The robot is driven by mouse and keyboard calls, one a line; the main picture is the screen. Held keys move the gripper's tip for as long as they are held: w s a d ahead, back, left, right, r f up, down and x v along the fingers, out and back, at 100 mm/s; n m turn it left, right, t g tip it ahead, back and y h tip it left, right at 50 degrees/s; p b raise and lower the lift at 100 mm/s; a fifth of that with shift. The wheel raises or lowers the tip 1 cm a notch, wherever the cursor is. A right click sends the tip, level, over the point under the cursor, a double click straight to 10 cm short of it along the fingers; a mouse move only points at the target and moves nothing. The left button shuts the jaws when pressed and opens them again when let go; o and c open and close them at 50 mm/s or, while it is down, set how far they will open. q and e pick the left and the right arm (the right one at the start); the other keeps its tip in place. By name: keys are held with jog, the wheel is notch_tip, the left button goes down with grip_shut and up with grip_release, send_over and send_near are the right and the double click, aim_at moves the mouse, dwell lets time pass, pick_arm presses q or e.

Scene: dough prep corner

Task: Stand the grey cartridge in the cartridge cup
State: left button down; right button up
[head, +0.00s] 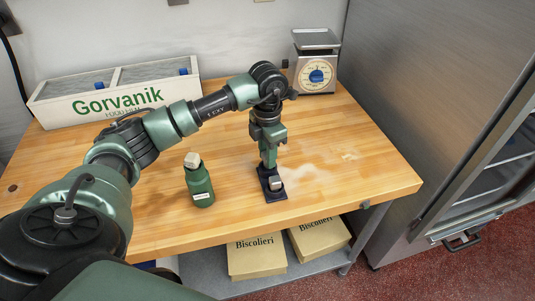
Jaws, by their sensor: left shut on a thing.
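My left gripper (268,166) points straight down over the wooden table and is shut on the grey cartridge (277,184). Only a small grey piece of the cartridge shows below the fingers; the rest is hidden by the gripper. The dark navy cartridge cup (274,196) stands on the table directly under the gripper, towards the front edge. The cartridge's lower end is at the cup in the picture; whether it is inside or just above or in front of it, I cannot tell. My right gripper is out of view.
A green bottle (200,186) with a pale cap stands left of the cup. A white Gorvanik crate (48,115) and a kitchen scale (315,75) stand at the back. Flour dusts the table (370,180) to the right. Biscolieri boxes (257,262) lie on the shelf below.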

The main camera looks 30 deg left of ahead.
pick_arm(q)
jog(key=shift+f+b, duration=0.75)
jog(key=shift+f, duration=0.25)
jog(key=c, duration=1.1)
grip_release()
jog(key=shift+s, duration=0.1)
jog(key=shift+o, duration=0.2)
jog(key=shift+f, duration=0.1)
jog(key=shift+s+f, duration=0.1)
jog(key=shift+w+r+p, duration=0.2)
jog(key=shift+r+p, duration=0.55)
jog(key=shift+r, duration=0.35)
jog(key=shift+r+p, duration=1.85)
jog(key=shift+r, duration=1.3)
jog(key=shift+f, duration=0.1)
